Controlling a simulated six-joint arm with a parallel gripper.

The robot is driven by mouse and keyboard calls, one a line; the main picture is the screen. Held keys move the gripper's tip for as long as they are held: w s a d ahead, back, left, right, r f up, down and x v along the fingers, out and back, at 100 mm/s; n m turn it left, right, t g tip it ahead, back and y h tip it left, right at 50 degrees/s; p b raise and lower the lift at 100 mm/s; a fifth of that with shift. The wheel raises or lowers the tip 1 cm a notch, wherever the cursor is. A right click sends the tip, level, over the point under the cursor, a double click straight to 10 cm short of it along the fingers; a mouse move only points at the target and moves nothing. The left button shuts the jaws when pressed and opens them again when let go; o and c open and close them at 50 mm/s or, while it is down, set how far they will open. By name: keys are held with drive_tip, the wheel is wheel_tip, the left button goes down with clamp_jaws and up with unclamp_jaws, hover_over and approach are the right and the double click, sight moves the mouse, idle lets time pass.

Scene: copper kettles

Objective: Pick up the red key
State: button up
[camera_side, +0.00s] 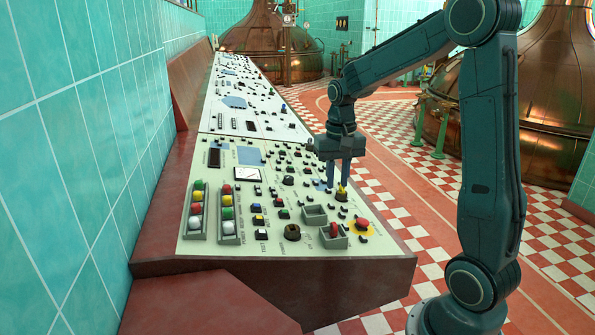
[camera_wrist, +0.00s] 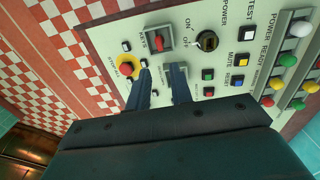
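A small red object (camera_side: 333,229), which I take for the red key, sits in a grey tray (camera_side: 343,241) near the front right corner of the control panel. In the wrist view the red key (camera_wrist: 160,38) shows in its tray near the top, beside the word KEYS. My gripper (camera_side: 338,184) points down over the panel, behind the red key in the side view. Its two fingers (camera_wrist: 163,72) are apart, with no object visibly held. A yellow item (camera_side: 342,193) stands just below the fingertips; I cannot tell whether they touch it.
A second grey tray (camera_side: 314,214) lies behind the red key's tray. A red stop button on a yellow disc (camera_side: 361,226) is to the right. A black knob (camera_side: 292,232) is to the left. Coloured buttons (camera_side: 228,213) and switches crowd the panel. A tiled wall (camera_side: 70,150) bounds the left.

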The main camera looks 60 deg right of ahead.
drive_tip(key=shift+d+f, duration=0.2)
drive_tip(key=shift+f, duration=0.15)
hover_over(334, 223)
drive_tip(key=shift+f, duration=4.15)
drive_tip(key=shift+d+f, duration=0.1)
drive_tip(key=shift+f, duration=2.5)
drive_tip(key=shift+c, duration=0.4)
clamp_jaws()
